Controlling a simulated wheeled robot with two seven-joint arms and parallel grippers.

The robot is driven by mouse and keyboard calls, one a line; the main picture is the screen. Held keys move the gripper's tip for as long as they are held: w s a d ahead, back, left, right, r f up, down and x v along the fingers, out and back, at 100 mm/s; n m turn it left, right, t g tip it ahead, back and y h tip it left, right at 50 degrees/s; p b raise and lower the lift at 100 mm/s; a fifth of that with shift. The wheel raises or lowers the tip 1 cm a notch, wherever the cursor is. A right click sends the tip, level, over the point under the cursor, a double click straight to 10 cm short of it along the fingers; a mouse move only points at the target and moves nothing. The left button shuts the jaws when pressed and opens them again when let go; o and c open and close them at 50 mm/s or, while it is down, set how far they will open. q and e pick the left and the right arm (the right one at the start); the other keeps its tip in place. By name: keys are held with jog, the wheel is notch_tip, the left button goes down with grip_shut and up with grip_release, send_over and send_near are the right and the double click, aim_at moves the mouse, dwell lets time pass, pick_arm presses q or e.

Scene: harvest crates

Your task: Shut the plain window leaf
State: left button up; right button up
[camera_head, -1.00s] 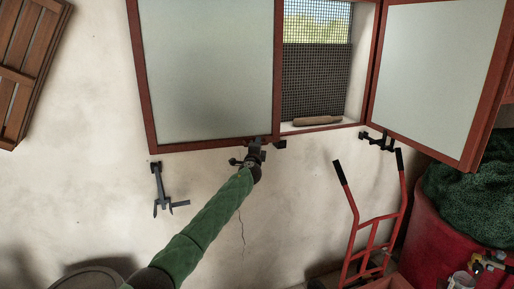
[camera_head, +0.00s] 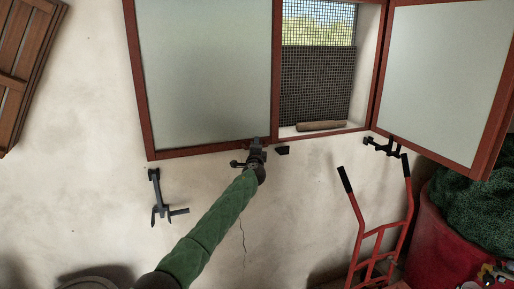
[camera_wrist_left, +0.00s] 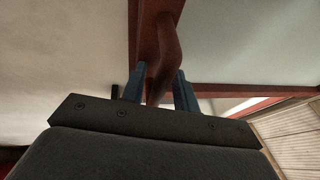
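A window with two red-brown framed leaves is in the head view. The left leaf (camera_head: 205,70) has a plain pale frosted pane. The right leaf (camera_head: 440,75) also has a pale pane and stands swung open. Mesh and a pale sill show in the gap between them. My left gripper (camera_head: 256,153) is at the lower right corner of the left leaf. In the left wrist view its blue fingers (camera_wrist_left: 162,93) lie on both sides of a curved brown handle (camera_wrist_left: 166,50) on the leaf's frame and seem to touch it. My right gripper is not in view.
Dark wall catches hang below the window, at left (camera_head: 157,190) and right (camera_head: 382,146). A red hand truck (camera_head: 380,232) and a red tub (camera_head: 440,235) of dark green stuff stand lower right. A wooden roll (camera_head: 320,126) lies on the sill. A slatted wooden shutter (camera_head: 25,70) is upper left.

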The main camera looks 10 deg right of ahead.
pick_arm(q)
jog(key=shift+d+f, duration=0.1)
jog(key=shift+f, duration=0.1)
jog(key=shift+s+f, duration=0.15)
jog(key=shift+s, duration=0.4)
jog(key=b+v, duration=0.2)
jog(key=v, duration=0.4)
jog(key=shift+s+a, duration=0.25)
jog(key=shift+s, duration=0.05)
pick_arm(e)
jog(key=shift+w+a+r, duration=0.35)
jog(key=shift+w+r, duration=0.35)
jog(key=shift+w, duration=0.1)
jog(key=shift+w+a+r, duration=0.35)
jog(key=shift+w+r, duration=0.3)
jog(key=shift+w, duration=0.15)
